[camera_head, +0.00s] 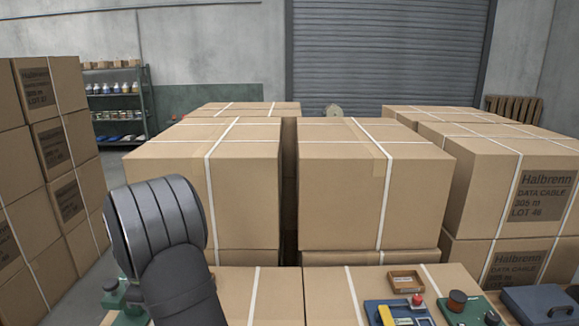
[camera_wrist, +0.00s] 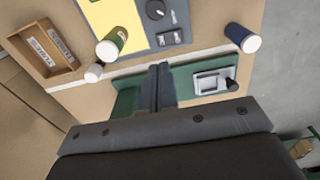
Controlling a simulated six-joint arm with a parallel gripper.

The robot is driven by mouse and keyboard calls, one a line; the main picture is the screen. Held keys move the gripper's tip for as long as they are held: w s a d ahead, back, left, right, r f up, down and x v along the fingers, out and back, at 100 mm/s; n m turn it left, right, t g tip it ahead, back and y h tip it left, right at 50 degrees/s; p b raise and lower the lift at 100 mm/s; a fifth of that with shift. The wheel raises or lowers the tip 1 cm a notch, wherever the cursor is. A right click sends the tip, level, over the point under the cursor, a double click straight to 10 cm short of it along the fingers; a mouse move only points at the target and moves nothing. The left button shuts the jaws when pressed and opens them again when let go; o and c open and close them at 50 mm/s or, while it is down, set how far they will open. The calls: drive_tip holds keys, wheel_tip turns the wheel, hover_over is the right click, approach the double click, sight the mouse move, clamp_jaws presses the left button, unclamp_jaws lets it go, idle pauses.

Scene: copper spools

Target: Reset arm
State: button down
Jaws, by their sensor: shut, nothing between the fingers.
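My gripper (camera_wrist: 158,70) shows in the wrist view with its two dark fingers together and nothing between them. It points over a cardboard surface, in front of a green plate (camera_wrist: 185,77). I cannot tell whether the fingertips touch anything. In the head view my dark arm (camera_head: 165,240) rises at the lower left, and the fingers are hidden there. I see no copper spool that I can clearly make out.
The wrist view shows a wooden tray (camera_wrist: 67,64), a green cylinder (camera_wrist: 116,36), a yellow and blue panel (camera_wrist: 115,15) and a blue cylinder (camera_wrist: 237,33). In the head view, strapped boxes (camera_head: 340,200) fill the middle and a blue case (camera_head: 540,303) lies lower right.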

drive_tip(key=shift+m, duration=0.3)
drive_tip(key=d+f, duration=0.2)
drive_tip(key=d, duration=0.1)
drive_tip(key=w+d+f, duration=0.1)
drive_tip(key=d, duration=0.2)
drive_tip(key=w+d+f, duration=0.1)
drive_tip(key=d+f, duration=0.1)
drive_tip(key=d, duration=0.1)
drive_tip(key=shift+d+f, duration=0.2)
drive_tip(key=shift+f, duration=0.1)
drive_tip(key=d+f, duration=0.1)
drive_tip(key=d, duration=0.1)
drive_tip(key=d+f, duration=0.1)
drive_tip(key=d, duration=0.2)
drive_tip(key=d+f, duration=0.1)
drive_tip(key=d, duration=0.1)
drive_tip(key=shift+d+f, duration=0.15)
drive_tip(key=shift+f, duration=0.2)
drive_tip(key=shift+s+d+f, duration=0.1)
drive_tip(key=shift+d+f, duration=0.1)
drive_tip(key=shift+d, duration=0.15)
